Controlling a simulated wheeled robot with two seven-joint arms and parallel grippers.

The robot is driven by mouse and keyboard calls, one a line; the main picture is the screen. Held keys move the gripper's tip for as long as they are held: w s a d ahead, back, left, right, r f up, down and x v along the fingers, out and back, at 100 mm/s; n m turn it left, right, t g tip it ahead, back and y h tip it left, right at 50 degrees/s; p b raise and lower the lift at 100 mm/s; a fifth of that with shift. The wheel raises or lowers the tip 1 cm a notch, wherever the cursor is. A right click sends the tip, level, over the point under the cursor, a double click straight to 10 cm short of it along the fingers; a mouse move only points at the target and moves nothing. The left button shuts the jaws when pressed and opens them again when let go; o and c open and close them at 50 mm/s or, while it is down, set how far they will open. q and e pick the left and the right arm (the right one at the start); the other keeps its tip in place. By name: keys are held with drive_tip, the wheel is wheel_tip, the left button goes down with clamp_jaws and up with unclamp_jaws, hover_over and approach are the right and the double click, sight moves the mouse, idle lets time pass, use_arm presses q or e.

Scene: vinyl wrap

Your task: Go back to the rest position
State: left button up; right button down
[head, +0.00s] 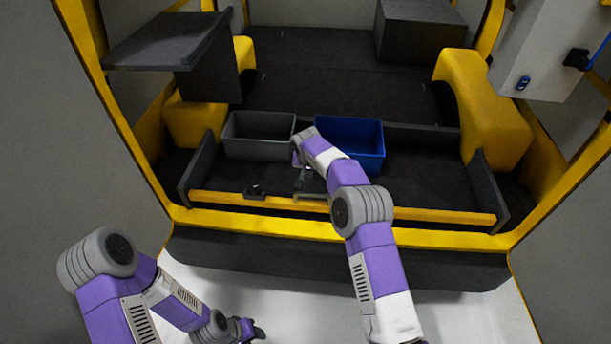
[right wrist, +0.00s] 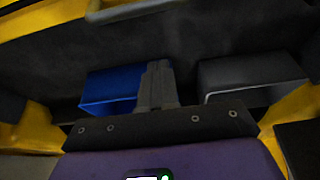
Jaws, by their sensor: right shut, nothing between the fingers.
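My right gripper (head: 302,187) hangs over the dark tray area in front of the two bins in the head view. In the right wrist view its two fingers (right wrist: 157,78) are together, with nothing between them. My right arm reaches in from the bottom, bent at the elbow. My left gripper (head: 252,330) is low at the bottom of the head view, outside the yellow-edged bay, over the white floor. It is small and dark there, and its finger opening is unclear.
A grey bin (head: 232,149) and a blue bin (head: 365,163) stand side by side behind my right gripper. A small black object (head: 255,191) sits by the yellow front rail (head: 440,215). Yellow padded blocks (head: 490,120) flank the bay. The white floor (head: 480,310) is clear at right.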

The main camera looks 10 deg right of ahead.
drive_tip(key=p+v, duration=0.1)
drive_tip(key=v, duration=0.4)
drive_tip(key=shift+a+r, duration=0.1)
drive_tip(key=shift+r, duration=0.05)
drive_tip(key=s+a+f+n+g+y, duration=0.1)
drive_tip(key=s+f+y, duration=0.1)
drive_tip(key=s+f, duration=0.6)
drive_tip(key=s+a+f+n+g+y, duration=0.1)
drive_tip(key=s+a+f+y, duration=0.1)
drive_tip(key=s+f, duration=0.65)
drive_tip(key=s+a+f, duration=0.1)
drive_tip(key=s+f, duration=0.1)
drive_tip(key=s, duration=1)
drive_tip(key=s+a+f+m+g+y, duration=0.1)
drive_tip(key=s+f, duration=0.2)
drive_tip(key=s, duration=0.9)
drive_tip(key=shift+s+p, duration=0.4)
